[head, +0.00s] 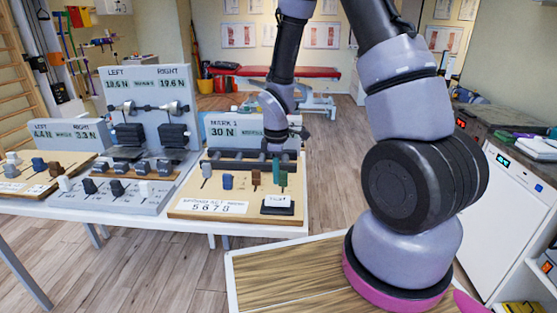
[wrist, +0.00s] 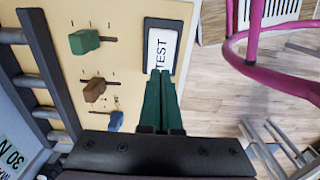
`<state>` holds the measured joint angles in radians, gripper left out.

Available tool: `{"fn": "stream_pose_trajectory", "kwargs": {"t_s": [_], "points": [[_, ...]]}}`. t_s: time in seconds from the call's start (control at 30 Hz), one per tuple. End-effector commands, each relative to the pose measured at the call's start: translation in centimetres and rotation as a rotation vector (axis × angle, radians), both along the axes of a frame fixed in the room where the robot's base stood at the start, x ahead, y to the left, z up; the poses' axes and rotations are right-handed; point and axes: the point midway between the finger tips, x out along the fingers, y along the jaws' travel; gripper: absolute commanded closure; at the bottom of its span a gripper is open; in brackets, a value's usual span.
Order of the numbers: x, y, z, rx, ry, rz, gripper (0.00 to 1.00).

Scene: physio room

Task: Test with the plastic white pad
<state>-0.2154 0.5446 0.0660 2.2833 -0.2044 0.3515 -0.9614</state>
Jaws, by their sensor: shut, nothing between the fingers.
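The white pad marked TEST (wrist: 162,48) sits in a dark frame on the tan board; in the head view (head: 278,199) it is at the board's front right corner. My gripper (wrist: 161,74) has dark green fingers closed together with nothing between them. In the wrist view the fingertips overlap the pad's lower edge; I cannot tell whether they touch it. In the head view my gripper (head: 276,170) points down at the board's right side, just behind the pad, partly merging with a green slider knob (wrist: 84,41).
A brown knob (wrist: 94,90) and a blue knob (wrist: 116,120) stand beside the fingers on the tan board (head: 188,206). A dark rail (wrist: 45,60) runs behind them. A display (head: 224,131) reads 30 N. Other slider units (head: 146,112) stand left.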

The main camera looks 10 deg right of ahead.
Motion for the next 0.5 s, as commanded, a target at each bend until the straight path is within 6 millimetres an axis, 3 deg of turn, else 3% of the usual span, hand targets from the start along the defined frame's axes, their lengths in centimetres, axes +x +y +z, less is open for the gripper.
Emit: {"fn": "stream_pose_trajectory", "kwargs": {"t_s": [0.2, 0.5], "points": [[0.1, -0.1, 4.4, 0.0, -0.005, -0.003, 1.0], [0.1, -0.1, 6.1, -0.001, -0.002, 0.0, 1.0]]}}
